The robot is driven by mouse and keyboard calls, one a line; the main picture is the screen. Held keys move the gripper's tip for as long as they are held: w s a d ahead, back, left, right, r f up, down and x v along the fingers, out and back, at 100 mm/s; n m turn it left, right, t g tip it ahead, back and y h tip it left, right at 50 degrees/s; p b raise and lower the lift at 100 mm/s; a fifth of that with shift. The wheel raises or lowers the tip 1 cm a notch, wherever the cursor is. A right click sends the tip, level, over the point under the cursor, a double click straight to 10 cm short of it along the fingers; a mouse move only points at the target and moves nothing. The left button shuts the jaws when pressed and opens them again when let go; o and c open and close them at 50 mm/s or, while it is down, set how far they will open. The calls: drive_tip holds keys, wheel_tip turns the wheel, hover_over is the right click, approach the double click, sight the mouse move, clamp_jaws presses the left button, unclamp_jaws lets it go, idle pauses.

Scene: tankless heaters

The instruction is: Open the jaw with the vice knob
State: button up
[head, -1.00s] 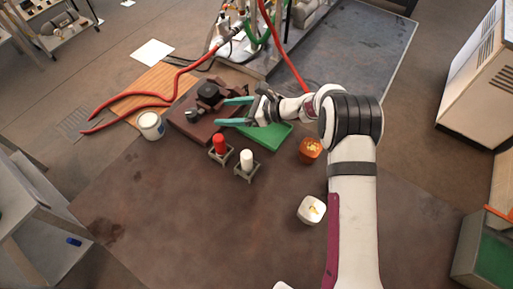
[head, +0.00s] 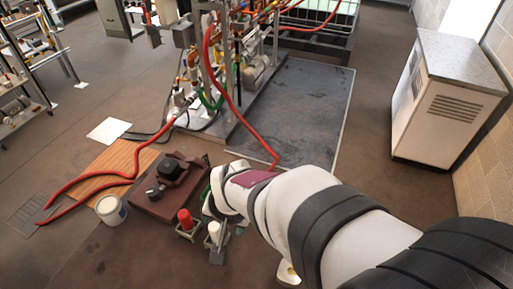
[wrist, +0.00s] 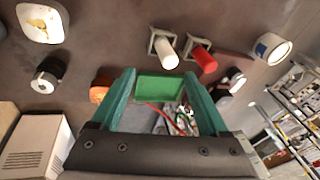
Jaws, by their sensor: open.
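The vice (head: 172,185) is a brown-red block with a dark upper part, standing on the table at left of centre in the head view. Its grey knob (head: 153,193) faces the front left. In the wrist view the knob (wrist: 236,79) shows at the right, just outside the right finger, with the vice partly hidden. My gripper (wrist: 160,85) is open and empty, its teal fingers apart over the table. In the head view my arm hides most of the gripper, which is to the right of the vice and apart from the knob.
A red cylinder (head: 184,218) and a white cylinder (head: 214,232) stand in small holders in front of the vice. A white can (head: 111,210) is at its left. The wrist view also shows a green tray (wrist: 159,89) and an orange item (wrist: 101,90). A red hose (head: 80,177) lies behind.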

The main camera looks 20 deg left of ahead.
drive_tip(key=a+y, duration=0.1)
drive_tip(key=a, duration=0.3)
drive_tip(key=s+a+n+t+y, duration=0.1)
drive_tip(key=a, duration=0.4)
drive_tip(key=a+f+y, duration=0.1)
drive_tip(key=a, duration=0.4)
drive_tip(key=shift+s+a+f+n+y, duration=0.1)
drive_tip(key=shift+s+a+n+y, duration=0.15)
drive_tip(key=shift+n+y, duration=0.15)
drive_tip(key=shift+c, duration=1.3)
drive_tip(key=t+y, duration=0.1)
drive_tip(key=t, duration=0.2)
approach(151, 195)
wheel_tip(151, 195, up, 2)
drive_tip(key=s, duration=0.2)
drive_tip(key=s+f+n+t+h, duration=0.1)
drive_tip(key=s+f+t+h, duration=0.15)
drive_tip(key=s+t, duration=0.3)
drive_tip(key=shift+t, duration=0.35)
drive_tip(key=x, duration=1.6)
drive_tip(key=shift+w+a+f, duration=0.2)
drive_tip(key=shift+a, duration=0.25)
